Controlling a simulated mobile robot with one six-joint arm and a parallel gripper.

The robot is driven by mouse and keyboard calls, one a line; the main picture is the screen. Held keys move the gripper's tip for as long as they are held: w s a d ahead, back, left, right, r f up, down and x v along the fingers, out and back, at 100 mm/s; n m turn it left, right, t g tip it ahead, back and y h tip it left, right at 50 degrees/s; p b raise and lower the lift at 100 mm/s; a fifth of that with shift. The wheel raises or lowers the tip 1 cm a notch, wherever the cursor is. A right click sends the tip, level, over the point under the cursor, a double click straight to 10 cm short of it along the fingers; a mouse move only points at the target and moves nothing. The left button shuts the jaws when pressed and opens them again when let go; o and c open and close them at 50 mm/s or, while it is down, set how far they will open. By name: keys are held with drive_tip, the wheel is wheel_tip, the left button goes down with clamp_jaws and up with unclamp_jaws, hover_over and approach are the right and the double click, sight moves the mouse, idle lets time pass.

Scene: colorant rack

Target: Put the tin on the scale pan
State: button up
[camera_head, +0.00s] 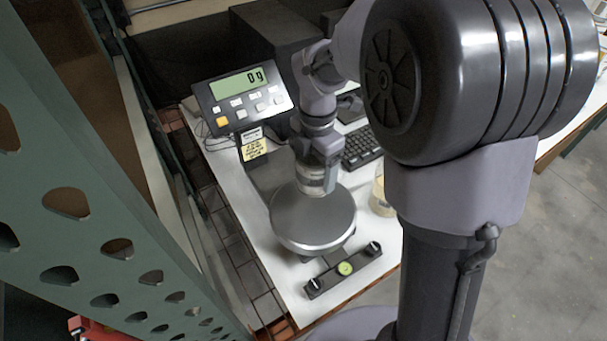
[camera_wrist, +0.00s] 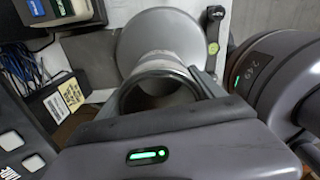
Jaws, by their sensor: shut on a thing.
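The tin (camera_head: 312,180) is a small pale, greyish can. It is upright or nearly so in my gripper (camera_head: 320,168), over the back part of the round grey scale pan (camera_head: 322,222). My gripper is shut on the tin. The gap between tin and pan is hard to judge.
A black bar with a green round level (camera_head: 345,268) lies in front of the pan. A cream container (camera_head: 381,195) stands right of the pan, and a keyboard (camera_head: 361,147) lies behind. A green perforated rack post (camera_head: 90,200) rises at left.

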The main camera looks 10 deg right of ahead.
drive_tip(key=f+b, duration=0.1)
drive_tip(key=f, duration=0.2)
drive_tip(key=f+b, duration=0.1)
drive_tip(key=f, duration=0.2)
drive_tip(key=f+b, duration=0.1)
drive_tip(key=f, duration=0.2)
drive_tip(key=shift+s+f, duration=0.3)
drive_tip(key=shift+s, duration=0.1)
drive_tip(key=shift+f, duration=0.1)
drive_tip(key=o, duration=1.4)
drive_tip(key=shift+c, duration=0.2)
